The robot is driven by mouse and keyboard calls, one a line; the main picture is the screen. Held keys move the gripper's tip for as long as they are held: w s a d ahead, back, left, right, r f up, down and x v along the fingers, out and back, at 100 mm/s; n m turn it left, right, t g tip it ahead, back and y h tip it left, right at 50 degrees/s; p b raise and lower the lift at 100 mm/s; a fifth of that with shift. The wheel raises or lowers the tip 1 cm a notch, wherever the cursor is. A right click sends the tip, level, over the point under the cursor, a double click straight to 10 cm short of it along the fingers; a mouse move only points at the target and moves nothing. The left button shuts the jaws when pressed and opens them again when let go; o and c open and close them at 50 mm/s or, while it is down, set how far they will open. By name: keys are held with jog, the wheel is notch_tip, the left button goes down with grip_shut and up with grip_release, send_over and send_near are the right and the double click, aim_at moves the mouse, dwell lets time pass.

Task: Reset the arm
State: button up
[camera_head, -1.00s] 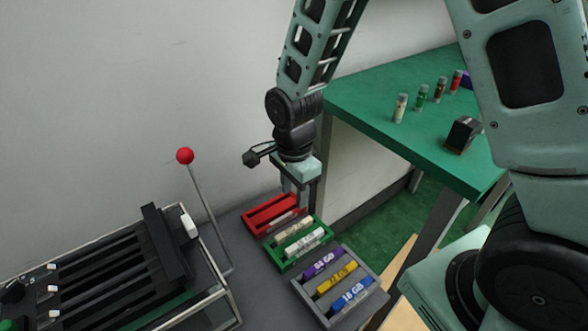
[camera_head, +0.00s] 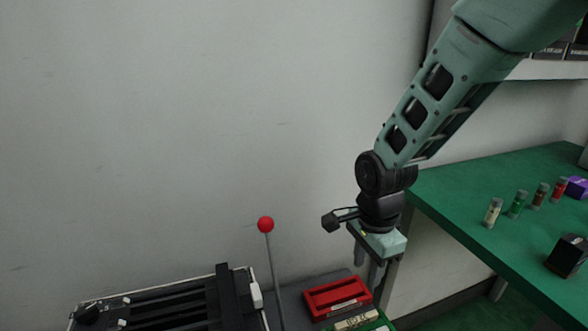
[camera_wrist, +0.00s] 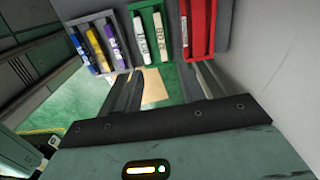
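My gripper (camera_head: 368,272) hangs fingers down near the red tray (camera_head: 338,297), at its back right in the head view. Its two fingers stand apart with nothing between them, which also shows in the wrist view (camera_wrist: 162,82). The wrist view shows the red tray (camera_wrist: 197,28) holding one white stick, a green tray (camera_wrist: 150,38) with white sticks, and a grey tray (camera_wrist: 98,44) with blue, yellow and purple sticks. In the head view the green tray (camera_head: 360,323) is cut off by the lower edge.
A lever with a red ball (camera_head: 265,224) stands left of the red tray, beside a black slotted fixture (camera_head: 170,308). A green table (camera_head: 470,205) at right carries several small vials (camera_head: 517,204) and a black box (camera_head: 567,255). A bare wall stands behind.

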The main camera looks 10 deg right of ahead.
jog(key=s+a+r+n, duration=0.3)
jog(key=s+r+n, duration=0.2)
jog(key=s+n, duration=0.55)
jog(key=s+a+r+n, duration=0.35)
jog(key=s+n, duration=0.45)
jog(key=n, duration=0.5)
notch_tip(320, 180, up, 14)
jog(key=p, duration=1.3)
jog(key=shift+d+m+y+p, duration=0.25)
jog(key=shift+m+y+p, duration=0.05)
jog(key=shift+m+p, duration=0.05)
jog(key=shift+s+d, duration=0.1)
jog(key=shift+d, duration=0.05)
